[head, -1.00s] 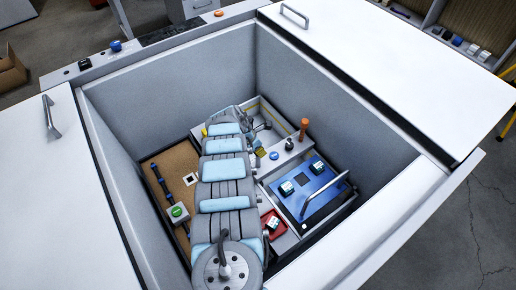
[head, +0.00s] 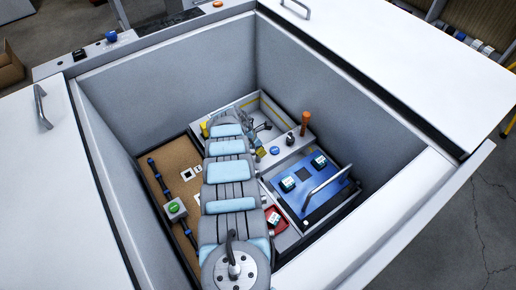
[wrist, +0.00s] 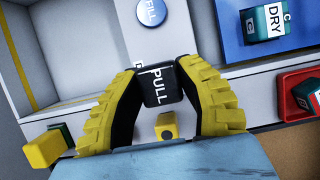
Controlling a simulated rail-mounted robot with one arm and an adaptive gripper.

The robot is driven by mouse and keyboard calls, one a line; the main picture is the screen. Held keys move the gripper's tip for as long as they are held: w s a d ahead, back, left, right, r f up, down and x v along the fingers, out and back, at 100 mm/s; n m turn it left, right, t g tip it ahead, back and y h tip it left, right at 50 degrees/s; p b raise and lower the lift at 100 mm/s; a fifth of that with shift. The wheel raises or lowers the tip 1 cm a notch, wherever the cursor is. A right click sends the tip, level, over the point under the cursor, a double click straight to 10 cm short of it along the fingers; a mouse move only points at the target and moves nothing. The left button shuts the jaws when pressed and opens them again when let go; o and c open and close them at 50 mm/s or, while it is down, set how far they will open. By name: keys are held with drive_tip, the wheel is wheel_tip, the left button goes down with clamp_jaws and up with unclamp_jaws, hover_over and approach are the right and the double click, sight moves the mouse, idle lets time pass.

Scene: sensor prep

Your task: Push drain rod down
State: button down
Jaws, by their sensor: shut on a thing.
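My gripper (wrist: 160,100) shows in the wrist view as two curved yellow-and-black fingers. They are shut on a black handle (wrist: 158,84) marked PULL, one finger on each side. The handle stands above the light grey deck beside the round blue FILL button (wrist: 151,12). No label reads "drain", so I cannot confirm from the marking that this is the drain rod. Its lower part is hidden. In the head view my arm hides most of the gripper, and the FILL button (head: 275,150) is just right of it.
An orange upright rod (head: 305,122) and a black knob (head: 291,138) stand on the deck right of my arm. A blue tray (head: 327,200) with a raised handle and a red tray (wrist: 298,96) are close by. Grey bin walls (head: 345,100) enclose the space.

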drive_tip(key=shift+s+f, duration=0.1)
drive_tip(key=shift+f, duration=0.05)
drive_tip(key=c, duration=0.6)
unclamp_jaws()
drive_tip(key=shift+c, duration=0.2)
drive_tip(key=shift+r, duration=0.2)
drive_tip(key=shift+a+r, duration=0.2)
drive_tip(key=shift+r, duration=0.15)
drive_tip(key=v, duration=1.1)
drive_tip(key=shift+d, duration=0.1)
